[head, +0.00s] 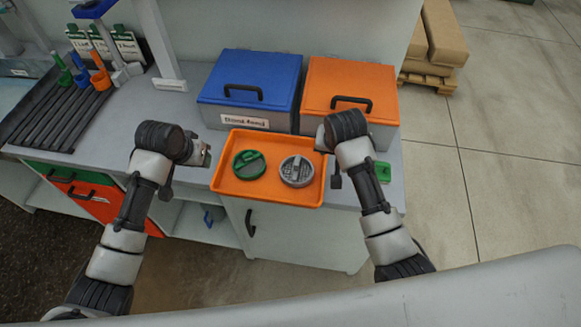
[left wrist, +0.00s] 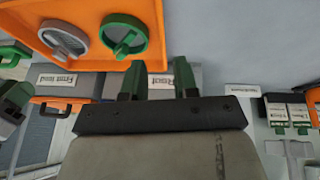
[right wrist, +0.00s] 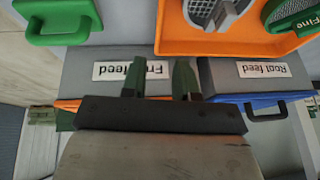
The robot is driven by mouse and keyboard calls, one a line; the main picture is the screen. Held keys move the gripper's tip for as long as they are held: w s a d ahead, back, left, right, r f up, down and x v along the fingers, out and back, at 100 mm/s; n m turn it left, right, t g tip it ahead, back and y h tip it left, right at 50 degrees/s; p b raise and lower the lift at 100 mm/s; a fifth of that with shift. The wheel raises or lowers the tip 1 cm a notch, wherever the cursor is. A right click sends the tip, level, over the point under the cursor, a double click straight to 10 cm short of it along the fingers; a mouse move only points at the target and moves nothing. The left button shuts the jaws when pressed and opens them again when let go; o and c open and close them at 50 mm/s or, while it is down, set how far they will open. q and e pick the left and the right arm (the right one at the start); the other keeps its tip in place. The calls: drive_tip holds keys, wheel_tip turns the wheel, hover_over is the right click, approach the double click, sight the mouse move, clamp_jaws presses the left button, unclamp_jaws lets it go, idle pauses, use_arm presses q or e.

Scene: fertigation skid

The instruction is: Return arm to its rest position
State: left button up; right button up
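My left gripper (head: 206,153) is beside the left edge of the orange tray (head: 265,198) in the head view. In the left wrist view its two green-tipped fingers (left wrist: 158,80) stand apart with nothing between them. My right gripper (head: 322,140) is at the tray's right back corner. In the right wrist view its fingers (right wrist: 160,78) are apart and empty. A green round strainer (head: 249,164) and a grey round strainer (head: 296,171) lie in the tray, apart from both grippers.
A blue-lidded box (head: 250,80) and an orange-lidded box (head: 350,85) stand closed behind the tray. A green handled item (head: 382,171) is on the counter to the right. A dark ribbed rack (head: 55,115) with coloured tools is at left. Open floor lies right.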

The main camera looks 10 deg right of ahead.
drive_tip(key=shift+s+r, duration=0.15)
drive_tip(key=shift+r, duration=0.15)
